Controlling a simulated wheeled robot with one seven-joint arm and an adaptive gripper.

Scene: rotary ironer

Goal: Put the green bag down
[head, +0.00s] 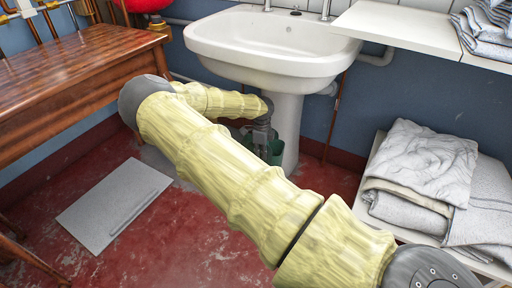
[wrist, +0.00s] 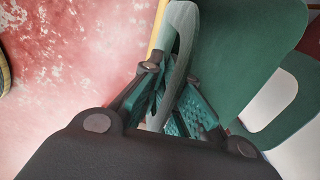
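The green bag (wrist: 245,50) fills the right of the wrist view. Its grey-green handle (wrist: 181,30) runs down between the teal finger pads of my gripper (wrist: 172,90), which is shut on it. In the head view the bag shows as a small dark green patch (head: 275,151) in front of the sink pedestal, mostly hidden behind my arm. My gripper (head: 262,132) is above it there, partly hidden. I cannot tell whether the bag's bottom touches the floor.
A white sink (head: 270,45) on a pedestal (head: 287,125) stands close by. A wooden table (head: 75,85) is at left, and a grey panel (head: 114,203) lies on the red floor (head: 190,245). Folded linen (head: 420,165) lies on a low surface at right.

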